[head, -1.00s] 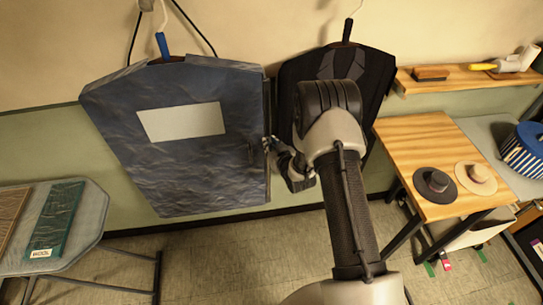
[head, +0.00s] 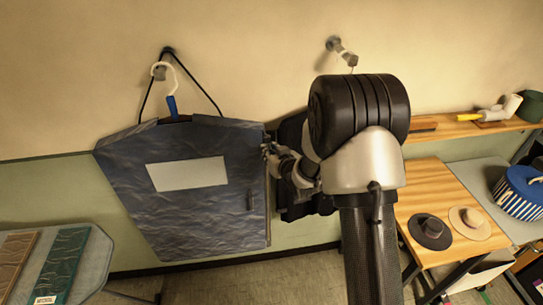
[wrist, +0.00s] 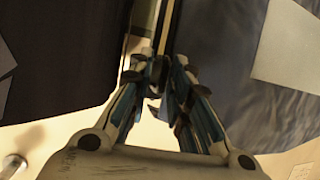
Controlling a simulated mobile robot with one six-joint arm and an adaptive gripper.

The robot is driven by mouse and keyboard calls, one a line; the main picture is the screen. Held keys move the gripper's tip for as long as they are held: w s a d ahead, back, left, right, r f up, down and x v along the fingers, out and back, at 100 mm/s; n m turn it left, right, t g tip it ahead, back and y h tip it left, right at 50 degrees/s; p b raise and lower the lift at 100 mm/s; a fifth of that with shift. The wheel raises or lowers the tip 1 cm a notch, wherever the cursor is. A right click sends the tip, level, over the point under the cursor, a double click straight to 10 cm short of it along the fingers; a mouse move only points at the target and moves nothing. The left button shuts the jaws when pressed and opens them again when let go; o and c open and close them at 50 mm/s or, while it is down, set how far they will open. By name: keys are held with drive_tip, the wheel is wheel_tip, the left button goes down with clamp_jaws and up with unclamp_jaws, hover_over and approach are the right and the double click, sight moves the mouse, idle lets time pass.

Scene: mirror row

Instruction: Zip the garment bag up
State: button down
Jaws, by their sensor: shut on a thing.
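The blue-grey garment bag (head: 215,222) hangs on the wall at left, with a white panel (head: 188,174) on its front. My gripper (head: 268,150) is at the bag's right edge, near its upper right corner. In the wrist view my gripper (wrist: 160,72) is shut on a small dark piece that looks like the zip pull, mostly hidden by the fingers. A pale zip line (wrist: 163,28) runs from the fingertips up the picture, along the bag (wrist: 268,110). A dark garment (head: 292,135) hangs just right of the bag, largely hidden by my arm.
A hook (head: 160,72) with a black strap holds the bag's hanger. Another wall hook (head: 340,48) is at the right. A wooden table (head: 440,190) with two hats stands at right, and a grey table (head: 88,290) with boards at lower left.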

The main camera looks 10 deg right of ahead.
drive_tip(key=shift+w+a+r, duration=0.1)
drive_tip(key=shift+a+r, duration=0.1)
drive_tip(key=shift+r, duration=0.05)
drive_tip(key=c, duration=1.9)
unclamp_jaws()
drive_tip(key=shift+o, duration=0.7)
drive_tip(key=shift+a, duration=0.1)
drive_tip(key=v, duration=1.2)
drive_tip(key=shift+d, duration=0.2)
